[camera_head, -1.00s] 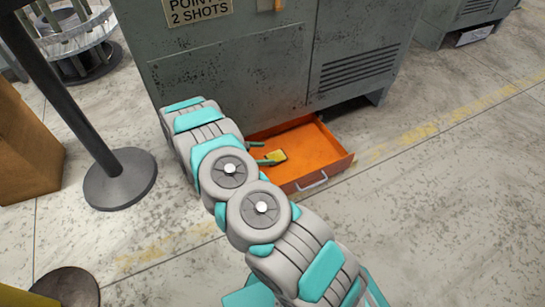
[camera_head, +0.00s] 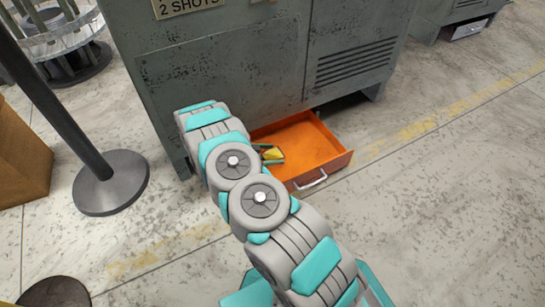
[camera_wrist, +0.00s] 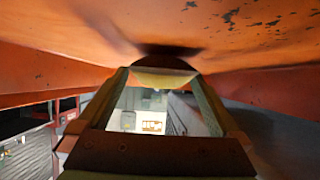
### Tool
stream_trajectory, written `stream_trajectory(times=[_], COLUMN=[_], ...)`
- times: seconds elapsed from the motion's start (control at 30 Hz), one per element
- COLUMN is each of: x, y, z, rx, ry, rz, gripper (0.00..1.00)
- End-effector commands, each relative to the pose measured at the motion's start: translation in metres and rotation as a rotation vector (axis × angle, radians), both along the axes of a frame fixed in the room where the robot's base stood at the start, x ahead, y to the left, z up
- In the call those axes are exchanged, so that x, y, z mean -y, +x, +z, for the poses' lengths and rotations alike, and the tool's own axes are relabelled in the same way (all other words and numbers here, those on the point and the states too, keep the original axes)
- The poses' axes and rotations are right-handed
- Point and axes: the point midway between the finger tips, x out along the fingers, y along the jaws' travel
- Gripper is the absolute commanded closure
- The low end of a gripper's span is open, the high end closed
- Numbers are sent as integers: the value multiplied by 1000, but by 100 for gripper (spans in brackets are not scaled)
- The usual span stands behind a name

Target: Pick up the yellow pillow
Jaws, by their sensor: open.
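The yellow pillow (camera_head: 273,154) is small and lies in the open orange drawer (camera_head: 318,152), near its left side. It also shows in the wrist view (camera_wrist: 163,78), at the upper middle, between the tips of my two green fingers. My gripper (camera_head: 270,153) is inside the drawer space, open, with one finger on each side of the pillow. I cannot tell whether either finger touches it. Part of the pillow is hidden by the fingers and the wrist view's dark shadow.
The drawer sticks out from the base of a grey metal cabinet (camera_head: 250,70) and has a silver handle (camera_head: 311,181). A black post on a round base (camera_head: 110,182) and a brown box (camera_head: 22,155) stand to the left. The floor at right is clear.

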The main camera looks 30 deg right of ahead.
Motion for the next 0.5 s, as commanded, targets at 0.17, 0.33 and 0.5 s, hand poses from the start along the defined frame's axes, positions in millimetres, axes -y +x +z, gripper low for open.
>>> stream_trajectory(times=[0.17, 0.33, 0.5], x=[2, 2, 2], y=[1, 1, 1], z=[-1, -1, -1], rx=[1, 1, 2], ry=[1, 1, 1], rz=[3, 3, 2], gripper=[0, 11, 30])
